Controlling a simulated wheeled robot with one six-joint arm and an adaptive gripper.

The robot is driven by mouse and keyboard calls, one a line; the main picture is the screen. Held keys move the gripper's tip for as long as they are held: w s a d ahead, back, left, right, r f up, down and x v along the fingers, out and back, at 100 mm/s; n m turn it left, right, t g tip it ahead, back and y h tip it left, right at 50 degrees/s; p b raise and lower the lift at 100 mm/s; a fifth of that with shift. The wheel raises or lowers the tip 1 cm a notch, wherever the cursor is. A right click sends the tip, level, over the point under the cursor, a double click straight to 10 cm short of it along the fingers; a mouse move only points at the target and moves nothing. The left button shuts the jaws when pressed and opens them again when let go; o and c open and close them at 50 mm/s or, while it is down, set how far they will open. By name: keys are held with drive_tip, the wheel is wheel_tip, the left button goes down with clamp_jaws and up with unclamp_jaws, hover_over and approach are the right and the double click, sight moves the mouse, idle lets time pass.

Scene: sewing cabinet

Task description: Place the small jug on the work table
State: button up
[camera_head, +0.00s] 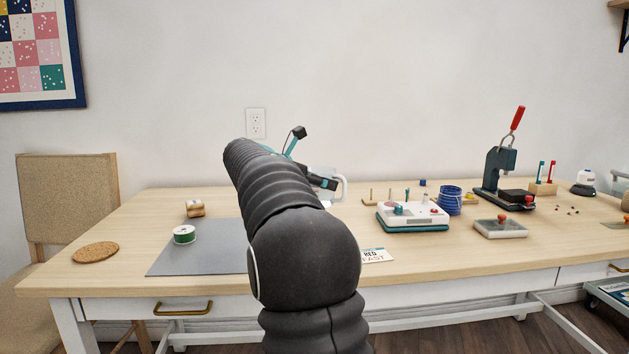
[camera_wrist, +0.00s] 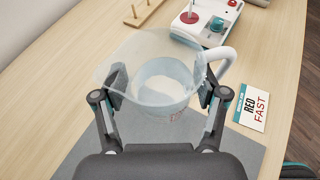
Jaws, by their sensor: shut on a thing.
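The small jug (camera_wrist: 160,92) is clear and pale blue, with a white handle on its right side in the wrist view. My gripper (camera_wrist: 160,95) is shut on the jug, one finger on each side of its body. In the head view the jug (camera_head: 342,187) is mostly hidden behind my arm; only its handle side shows. The work table (camera_head: 520,247) has a light wood top. The jug is over the table's middle, near the grey mat; I cannot tell whether its base touches the top.
A "RED FAST" card (camera_wrist: 251,106) lies right of the jug. A white and teal machine (camera_head: 412,215), a blue spool (camera_head: 449,200) and a press (camera_head: 498,168) stand further right. A cork coaster (camera_head: 96,252) lies far left.

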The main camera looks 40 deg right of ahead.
drive_tip(key=shift+f+b, duration=3.25)
drive_tip(key=shift+b, duration=0.6)
drive_tip(key=shift+f, duration=0.5)
drive_tip(key=o, duration=1.5)
drive_tip(key=shift+a, duration=0.15)
drive_tip(key=v, duration=1.1)
drive_tip(key=shift+a+r, duration=0.15)
drive_tip(key=shift+a, duration=0.25)
drive_tip(key=shift+s, duration=0.1)
